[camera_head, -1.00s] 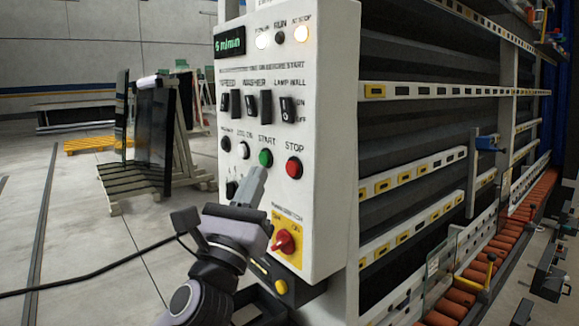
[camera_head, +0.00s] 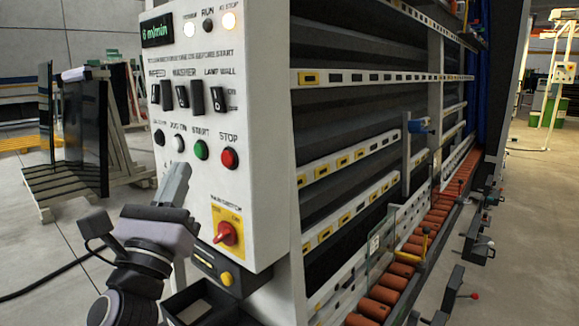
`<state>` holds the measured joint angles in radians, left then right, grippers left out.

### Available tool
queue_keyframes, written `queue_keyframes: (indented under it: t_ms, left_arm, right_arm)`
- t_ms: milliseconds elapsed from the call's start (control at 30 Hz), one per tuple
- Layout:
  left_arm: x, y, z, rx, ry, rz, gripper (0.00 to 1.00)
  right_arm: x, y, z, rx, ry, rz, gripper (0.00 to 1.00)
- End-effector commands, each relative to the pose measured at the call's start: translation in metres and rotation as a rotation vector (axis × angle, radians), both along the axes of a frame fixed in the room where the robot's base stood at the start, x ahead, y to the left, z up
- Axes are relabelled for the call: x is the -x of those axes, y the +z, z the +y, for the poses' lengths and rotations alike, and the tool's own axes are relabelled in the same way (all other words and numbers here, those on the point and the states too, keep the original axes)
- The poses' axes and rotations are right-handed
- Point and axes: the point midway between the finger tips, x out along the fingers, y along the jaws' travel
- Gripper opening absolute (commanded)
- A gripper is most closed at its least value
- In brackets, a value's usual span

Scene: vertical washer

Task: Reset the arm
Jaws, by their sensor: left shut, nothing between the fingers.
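My left gripper (camera_head: 174,184) is in front of the washer's white control panel (camera_head: 262,190), low on its left side. Its fingers are closed together, point up and hold nothing. The fingertips are below and left of the green START button (camera_head: 201,150) and just below the white JOG button (camera_head: 178,143). I cannot tell whether they touch the panel. The red STOP button (camera_head: 229,159) and the red rotary switch on a yellow plate (camera_head: 227,233) are to the right of the gripper. My right gripper is out of view.
The vertical washer (camera_head: 360,110) with orange rollers (camera_head: 403,269) fills the middle. A rack with dark panels (camera_head: 84,125) stands at the left. A dark open box (camera_head: 200,305) lies under the panel. Floor (camera_head: 530,230) is clear at the right.

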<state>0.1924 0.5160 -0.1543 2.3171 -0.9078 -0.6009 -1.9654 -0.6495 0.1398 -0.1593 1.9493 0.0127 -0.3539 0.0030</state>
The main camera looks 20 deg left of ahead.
Motion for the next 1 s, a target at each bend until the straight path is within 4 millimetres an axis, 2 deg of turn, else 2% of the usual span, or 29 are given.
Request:
queue_keyframes:
  t_ms: [67,167,267,367,400,567,667,800,900,1000]
  left_arm:
    - [-0.001,-0.001,0.0,0.005,-0.004,0.003,0.0]
    - [-0.006,-0.017,-0.001,0.064,-0.047,0.039,0.0]
    - [-0.016,-0.054,-0.004,0.224,-0.15,0.12,0.0]
    - [-0.024,-0.111,-0.009,0.486,-0.281,0.236,0.0]
    - [-0.025,-0.136,-0.012,0.61,-0.331,0.284,0.0]
    - [-0.015,-0.234,-0.027,1.141,-0.459,0.439,0.0]
    - [0.003,-0.292,-0.038,1.495,-0.484,0.5,0.0]
    - [0.04,-0.368,-0.054,2.008,-0.438,0.519,0.0]
    - [0.073,-0.415,-0.067,2.37,-0.349,0.471,0.0]
    - [0.107,-0.452,-0.079,2.683,-0.231,0.375,0.0]
  right_arm:
    - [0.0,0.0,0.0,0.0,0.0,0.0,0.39]
    - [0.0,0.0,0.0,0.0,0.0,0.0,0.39]
    - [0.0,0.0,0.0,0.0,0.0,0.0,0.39]
    - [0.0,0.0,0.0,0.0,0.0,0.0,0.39]
    - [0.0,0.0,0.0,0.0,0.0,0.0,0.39]
    - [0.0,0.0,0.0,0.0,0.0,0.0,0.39]
    - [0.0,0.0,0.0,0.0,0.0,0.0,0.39]
    - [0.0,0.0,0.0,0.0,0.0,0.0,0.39]
    - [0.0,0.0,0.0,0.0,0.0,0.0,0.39]
    - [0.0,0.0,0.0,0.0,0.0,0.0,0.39]
